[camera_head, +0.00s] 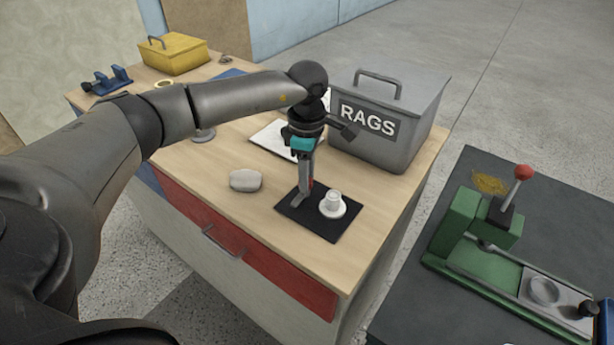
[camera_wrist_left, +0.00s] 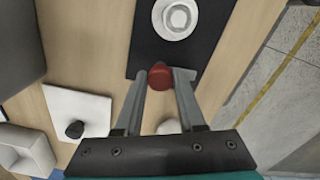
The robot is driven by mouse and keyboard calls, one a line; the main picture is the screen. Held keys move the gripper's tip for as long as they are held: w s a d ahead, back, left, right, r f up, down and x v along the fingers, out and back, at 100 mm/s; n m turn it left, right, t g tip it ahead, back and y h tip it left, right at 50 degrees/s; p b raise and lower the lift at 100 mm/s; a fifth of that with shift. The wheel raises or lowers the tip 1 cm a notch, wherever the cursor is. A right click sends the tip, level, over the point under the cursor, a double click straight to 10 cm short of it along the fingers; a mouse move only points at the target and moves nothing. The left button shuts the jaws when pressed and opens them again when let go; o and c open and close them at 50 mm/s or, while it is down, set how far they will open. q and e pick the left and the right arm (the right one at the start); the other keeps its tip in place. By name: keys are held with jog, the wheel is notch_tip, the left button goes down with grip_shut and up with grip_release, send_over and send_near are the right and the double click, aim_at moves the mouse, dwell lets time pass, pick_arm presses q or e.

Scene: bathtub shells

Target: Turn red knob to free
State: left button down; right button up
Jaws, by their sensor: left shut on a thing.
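The red knob (camera_wrist_left: 160,76) shows between the two fingertips of my left gripper (camera_wrist_left: 165,80) in the wrist view. The gripper is shut on it, with a finger on each side. The knob's markings are not readable. My right gripper is not in view.
A grey RAGS box (camera_head: 390,120) stands behind the gripper. A pale rounded block (camera_head: 245,180) lies left of the mat. A white plate (camera_head: 270,142) lies behind. A green press (camera_head: 480,225) stands on the dark table to the right. The wooden front edge is clear.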

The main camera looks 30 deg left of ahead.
pick_arm(q)
jog(key=shift+m, duration=0.7)
jog(key=c, duration=0.5)
grip_release()
jog(key=shift+r, duration=0.1)
notch_tip(320, 180, up, 15)
jog(key=p, duration=0.1)
dwell(0.4)
